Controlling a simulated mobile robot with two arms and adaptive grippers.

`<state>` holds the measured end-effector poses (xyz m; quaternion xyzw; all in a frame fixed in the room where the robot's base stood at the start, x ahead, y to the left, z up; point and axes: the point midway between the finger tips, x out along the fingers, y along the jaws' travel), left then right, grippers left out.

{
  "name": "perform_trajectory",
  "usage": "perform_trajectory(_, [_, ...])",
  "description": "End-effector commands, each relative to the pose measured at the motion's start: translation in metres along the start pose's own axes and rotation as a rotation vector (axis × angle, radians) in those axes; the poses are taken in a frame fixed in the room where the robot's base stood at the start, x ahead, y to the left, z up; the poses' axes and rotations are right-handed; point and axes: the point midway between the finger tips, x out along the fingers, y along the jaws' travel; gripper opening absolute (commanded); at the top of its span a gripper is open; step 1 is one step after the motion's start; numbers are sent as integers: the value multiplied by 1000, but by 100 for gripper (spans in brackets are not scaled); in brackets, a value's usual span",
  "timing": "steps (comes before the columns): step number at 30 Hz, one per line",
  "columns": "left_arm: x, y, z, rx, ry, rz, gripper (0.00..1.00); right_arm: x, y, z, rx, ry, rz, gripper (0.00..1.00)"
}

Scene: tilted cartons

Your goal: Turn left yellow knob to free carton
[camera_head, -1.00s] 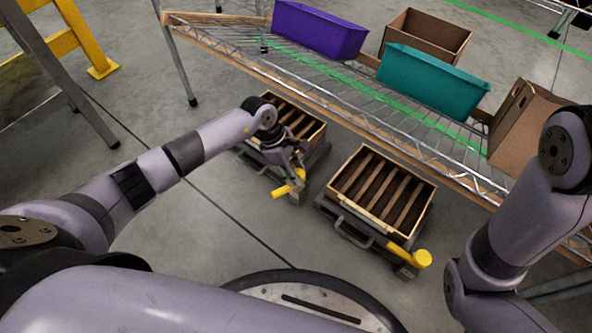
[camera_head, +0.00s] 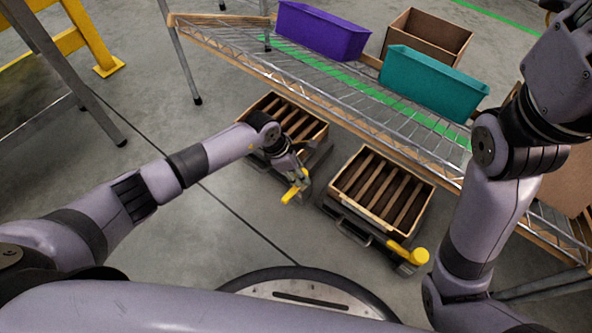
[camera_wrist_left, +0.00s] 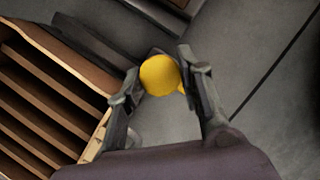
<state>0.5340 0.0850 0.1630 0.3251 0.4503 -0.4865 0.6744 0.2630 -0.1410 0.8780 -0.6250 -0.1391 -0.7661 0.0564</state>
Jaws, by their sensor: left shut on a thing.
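The left yellow knob (camera_head: 291,195) is on the near right corner of the left dark holder, partly hidden by my left gripper (camera_head: 297,178). In the left wrist view its round yellow end (camera_wrist_left: 159,75) sits between the two fingers of the left gripper (camera_wrist_left: 158,80), which is shut on it. The left carton (camera_head: 262,104), a wooden box with brown slats, lies in that holder, its near side partly covered by my left arm. My right arm is raised at the right; its gripper is out of view.
A second slatted carton (camera_head: 340,190) sits in the right holder, with another yellow knob (camera_head: 419,256) at its near right corner. Behind stands a tilted wire rack (camera_head: 330,99) with a purple bin (camera_head: 322,33), a teal bin (camera_head: 430,85) and brown boxes. Open floor lies in front.

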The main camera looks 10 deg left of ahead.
Motion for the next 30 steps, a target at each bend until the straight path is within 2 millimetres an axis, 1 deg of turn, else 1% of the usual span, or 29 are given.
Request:
perform_trajectory(1, [0, 1, -1, -4, 1, 1, 35, 0, 0, 0, 0, 0, 0, 40])
perform_trajectory(9, [0, 0, -1, -1, 1, 0, 53, 0, 0, 0, 0, 0, -1, 40])
perform_trajectory(17, [0, 0, 0, 0, 0, 0, 54, 0, 0, 0, 0, 2, 0, 40])
perform_trajectory(20, [-4, 1, 0, 0, 0, 0, 54, 0, 0, 0, 0, 1, 1, 40])
perform_trajectory(23, [-16, 2, -1, 1, 0, 2, 54, 0, 0, 0, 0, 1, 1, 40])
perform_trajectory(26, [-34, 2, -1, 2, 2, 4, 54, 0, 0, 0, 0, 1, 1, 40])
perform_trajectory(30, [-66, 2, -1, 3, 1, 5, 54, 0, 0, 0, 0, 1, 1, 40])
